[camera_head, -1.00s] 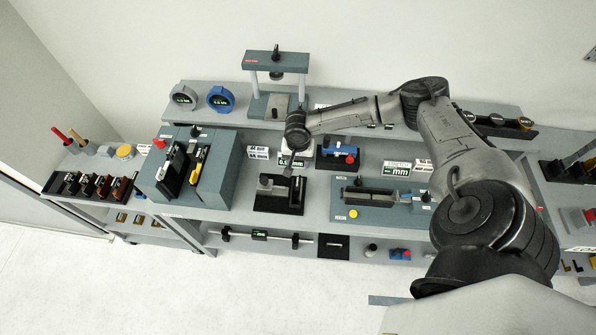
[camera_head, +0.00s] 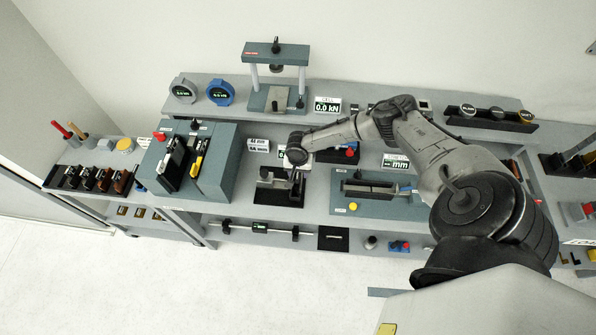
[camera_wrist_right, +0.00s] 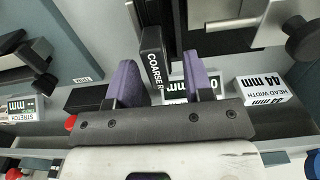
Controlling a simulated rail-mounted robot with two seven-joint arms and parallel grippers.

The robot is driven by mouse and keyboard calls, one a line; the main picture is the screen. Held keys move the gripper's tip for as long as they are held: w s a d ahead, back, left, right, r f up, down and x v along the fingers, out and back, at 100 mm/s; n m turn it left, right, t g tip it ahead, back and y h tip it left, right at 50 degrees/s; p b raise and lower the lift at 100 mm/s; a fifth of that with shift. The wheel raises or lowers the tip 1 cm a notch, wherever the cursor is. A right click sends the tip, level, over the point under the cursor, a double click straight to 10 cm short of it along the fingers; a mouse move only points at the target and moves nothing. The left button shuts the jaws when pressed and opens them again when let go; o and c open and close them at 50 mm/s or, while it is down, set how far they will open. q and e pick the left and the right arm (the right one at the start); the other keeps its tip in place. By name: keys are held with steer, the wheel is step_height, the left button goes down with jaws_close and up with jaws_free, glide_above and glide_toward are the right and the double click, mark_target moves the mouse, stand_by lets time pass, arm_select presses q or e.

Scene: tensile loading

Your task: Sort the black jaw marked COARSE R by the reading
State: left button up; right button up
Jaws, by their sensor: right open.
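The black jaw marked COARSE R (camera_wrist_right: 153,58) stands between the two purple-padded fingers of my right gripper (camera_wrist_right: 160,85) in the right wrist view. The fingers are open, with a clear gap on the right side of the jaw; contact on the left is hard to tell. In the head view my right gripper (camera_head: 296,174) is low over the black gauge fixture (camera_head: 278,197), and the jaw cannot be made out there. A reading display (camera_wrist_right: 178,88) behind the jaw is partly covered by the jaw and a finger. My left gripper is out of view.
A white HEAD WIDTH 44 mm block (camera_wrist_right: 264,90) stands close right of the fingers. A blue-grey box (camera_head: 217,160) with upright jaws is left of the fixture. A stretch fixture (camera_head: 375,205) lies to its right. A press frame (camera_head: 276,55) stands on the back shelf.

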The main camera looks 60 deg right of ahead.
jaws_close()
stand_by(0.5)
stand_by(0.4)
steer(key=shift+a, duration=0.1)
steer(key=shift+w, duration=0.15)
stand_by(0.4)
jaws_free()
